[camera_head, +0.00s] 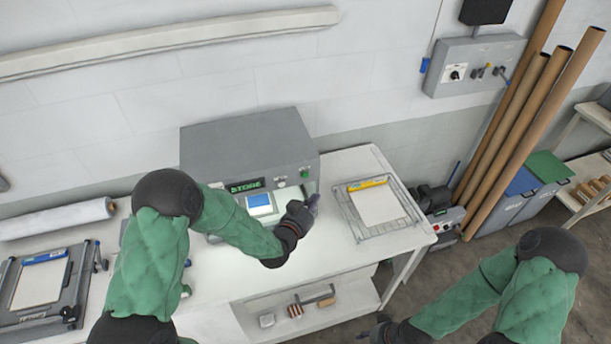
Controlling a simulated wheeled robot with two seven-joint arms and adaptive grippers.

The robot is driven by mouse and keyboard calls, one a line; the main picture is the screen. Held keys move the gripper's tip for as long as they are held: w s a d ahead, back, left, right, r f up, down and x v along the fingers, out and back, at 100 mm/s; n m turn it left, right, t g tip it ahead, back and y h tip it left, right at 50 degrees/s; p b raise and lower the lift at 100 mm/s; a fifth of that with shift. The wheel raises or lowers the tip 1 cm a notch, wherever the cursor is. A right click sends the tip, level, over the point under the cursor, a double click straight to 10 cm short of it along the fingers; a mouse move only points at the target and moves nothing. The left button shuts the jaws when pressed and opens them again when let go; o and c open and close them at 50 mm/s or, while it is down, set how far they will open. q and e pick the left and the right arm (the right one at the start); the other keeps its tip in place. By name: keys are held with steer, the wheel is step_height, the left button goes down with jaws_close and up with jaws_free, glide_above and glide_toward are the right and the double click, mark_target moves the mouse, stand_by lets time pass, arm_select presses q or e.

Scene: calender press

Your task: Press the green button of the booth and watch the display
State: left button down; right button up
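The booth (240,135) is a grey box standing on the white table against the wall. Its front carries a dark display (245,186) with green letters that seem to read "STORE". The green button (304,172) is at the right end of the front, with a small knob to its left. My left gripper (312,202) is just below the green button in the picture, apart from it as seen here; its fingers are small and dark, so their opening is unclear. A blue-and-white item (261,204) shows in the booth's lit opening, partly behind my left arm. My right gripper (371,331) is low, by the bottom edge.
A wire rack (398,225) with a white pad stands on the table, right of the booth. A frame device (75,290) and a white roll (55,221) lie at the left. Brown tubes (515,140) lean at the right, beside a wall control box (474,66).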

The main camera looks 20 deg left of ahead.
mark_target(305, 175)
arm_select(q)
steer(key=w+a+b, duration=0.1)
steer(key=w+a, duration=0.2)
steer(key=w, duration=0.2)
steer(key=shift+w+a, duration=0.25)
steer(key=shift+a, duration=0.15)
steer(key=shift+b, duration=0.3)
stand_by(1.0)
steer(key=shift+w+a+b, duration=0.2)
steer(key=shift+w+b, duration=0.15)
steer(key=shift+b, duration=0.1)
